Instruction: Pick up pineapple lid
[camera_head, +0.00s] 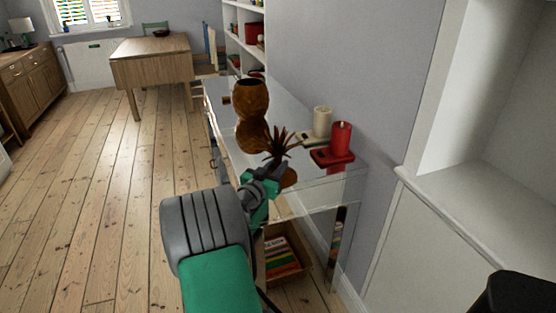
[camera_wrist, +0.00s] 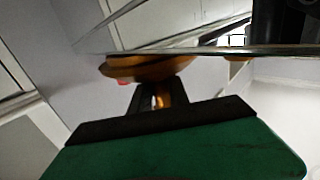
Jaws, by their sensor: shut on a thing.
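The pineapple lid (camera_head: 283,146) is brown with a spiky leaf crown, over the near part of a glass-topped table (camera_head: 315,188). My gripper (camera_head: 272,172) is shut on it. In the wrist view the fingers close on a narrow brown part, with a wider brown disc (camera_wrist: 150,68) beyond them. Whether the lid touches the glass is unclear. A brown rounded jar with an open dark top (camera_head: 251,101) stands upright farther back on the table. A matching brown shape below it looks like its reflection.
A red candle (camera_head: 341,138) on a red holder and a cream candle (camera_head: 322,121) stand right of the lid, close to the wall. A box of books (camera_head: 282,256) sits under the table. Open floorboards (camera_head: 110,200) lie to the left.

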